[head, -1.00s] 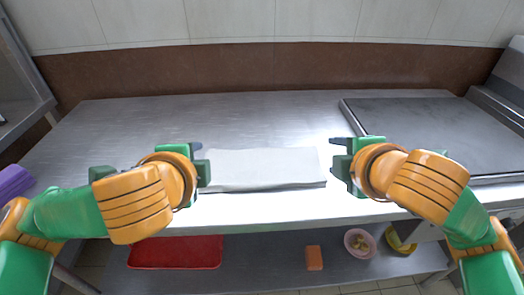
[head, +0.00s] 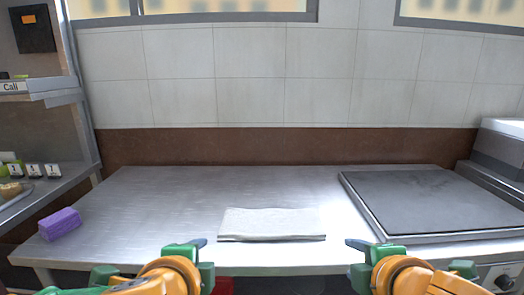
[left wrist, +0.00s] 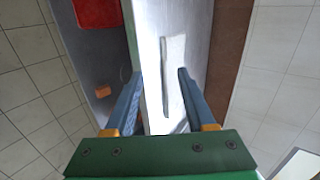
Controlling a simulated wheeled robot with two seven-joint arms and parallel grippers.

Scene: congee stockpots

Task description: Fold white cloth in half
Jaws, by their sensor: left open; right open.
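The white cloth (head: 272,223) lies flat on the metal table (head: 150,200) near its front edge. It looks like a rectangle with a thicker, darker front edge. In the left wrist view the cloth (left wrist: 174,75) shows between and beyond my left fingers. My left gripper (head: 203,244) is open and empty at the front left of the cloth, apart from it. My right gripper (head: 352,244) is open and empty at the front right of the cloth, also apart from it. The left fingers also show in the left wrist view (left wrist: 160,80).
A purple block (head: 60,224) lies at the table's left end. A dark flat griddle (head: 435,200) takes up the right side. A shelf unit (head: 40,180) stands at the left. In the left wrist view a red tray (left wrist: 97,12) and an orange block (left wrist: 103,91) are below the table.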

